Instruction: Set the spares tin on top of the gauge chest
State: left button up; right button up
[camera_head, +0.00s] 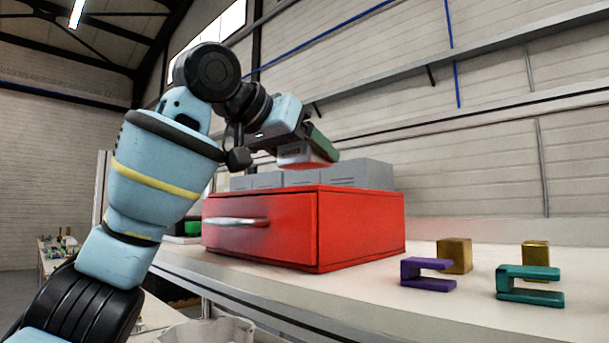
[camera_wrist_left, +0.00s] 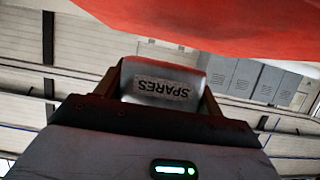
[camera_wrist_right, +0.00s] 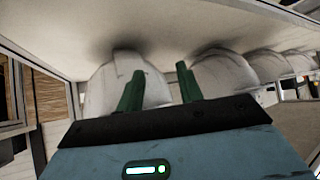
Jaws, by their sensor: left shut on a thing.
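The spares tin (camera_head: 303,157) is grey metal, with a SPARES label that reads upside down in the left wrist view (camera_wrist_left: 165,84). My left gripper (camera_head: 307,145) is shut on it, with a finger on each side in the left wrist view (camera_wrist_left: 162,92). The tin hangs over the top of the red gauge chest (camera_head: 262,229), with a gap beneath it in the head view. The chest's drawer is shut. Its red top fills the upper edge of the left wrist view (camera_wrist_left: 215,25). My right gripper (camera_wrist_right: 160,88) is open and empty, near white helmet shells.
Grey cabinets (camera_head: 362,173) stand behind the chest. A purple clamp (camera_head: 427,273), a teal clamp (camera_head: 529,284) and brass blocks (camera_head: 455,255) lie on the bench right of it. White helmet shells (camera_wrist_right: 235,88) line a pale surface in the right wrist view.

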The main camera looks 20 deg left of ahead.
aim_at(291, 164)
pick_arm(q)
jog(key=shift+f, duration=1.7)
jog(key=shift+f, duration=0.2)
jog(key=o, duration=1)
jog(key=shift+r, duration=0.1)
jog(key=shift+s+r, duration=0.15)
jog(key=v, duration=1.1)
jog(key=shift+s+a+r, duration=0.15)
jog(key=shift+s+a, duration=0.05)
jog(key=shift+s, duration=0.15)
